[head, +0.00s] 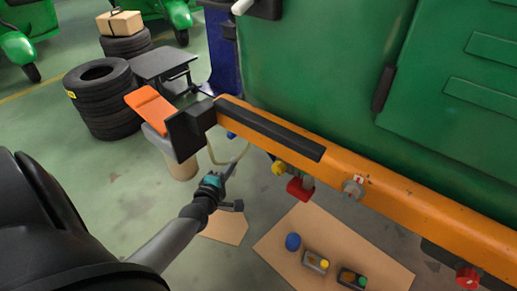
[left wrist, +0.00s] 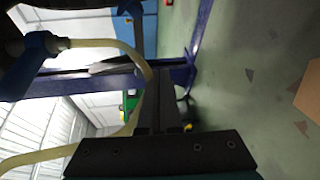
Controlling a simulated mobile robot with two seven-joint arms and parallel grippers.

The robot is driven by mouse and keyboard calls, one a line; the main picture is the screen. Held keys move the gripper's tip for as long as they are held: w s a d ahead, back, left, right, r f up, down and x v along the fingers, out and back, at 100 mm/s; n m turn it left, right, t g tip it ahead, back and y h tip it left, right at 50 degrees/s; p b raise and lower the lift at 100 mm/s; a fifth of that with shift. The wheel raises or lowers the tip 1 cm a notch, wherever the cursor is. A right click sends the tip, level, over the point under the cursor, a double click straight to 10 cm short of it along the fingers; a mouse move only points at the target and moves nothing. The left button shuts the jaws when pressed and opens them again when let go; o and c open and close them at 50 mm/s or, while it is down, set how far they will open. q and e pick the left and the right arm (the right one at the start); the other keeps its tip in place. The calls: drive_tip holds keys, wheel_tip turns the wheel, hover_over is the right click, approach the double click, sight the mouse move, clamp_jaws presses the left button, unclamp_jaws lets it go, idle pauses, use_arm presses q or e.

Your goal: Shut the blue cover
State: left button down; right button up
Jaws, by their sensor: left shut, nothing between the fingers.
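No blue cover can be made out for certain. A small round blue piece (head: 293,242) lies on the brown board on the floor. A blue fitting (left wrist: 40,46) on a pale yellow hose (left wrist: 98,44) shows at the upper left of the left wrist view. In the head view the hose (head: 241,154) curves below the orange beam. My left gripper (head: 230,170) is shut and empty, close to this hose. In the left wrist view its dark fingers (left wrist: 156,85) are together beside the hose; contact cannot be told. My right gripper is not in view.
An orange beam (head: 400,192) with a black pad crosses below a green panel (head: 330,60). Red and yellow knobs hang under it. Tyres (head: 103,105), a black stand (head: 163,63) and an orange flap (head: 150,108) are at left. Small boxes lie on the brown board (head: 280,232).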

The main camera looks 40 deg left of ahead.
use_arm(q)
drive_tip(key=w+d+n+h+b, duration=0.1)
drive_tip(key=w+d+n+b, duration=0.2)
drive_tip(key=w+n, duration=0.3)
drive_tip(key=w, duration=0.3)
drive_tip(key=shift+w+r+n, duration=0.25)
drive_tip(key=shift+r+n, duration=0.05)
drive_tip(key=shift+r, duration=0.05)
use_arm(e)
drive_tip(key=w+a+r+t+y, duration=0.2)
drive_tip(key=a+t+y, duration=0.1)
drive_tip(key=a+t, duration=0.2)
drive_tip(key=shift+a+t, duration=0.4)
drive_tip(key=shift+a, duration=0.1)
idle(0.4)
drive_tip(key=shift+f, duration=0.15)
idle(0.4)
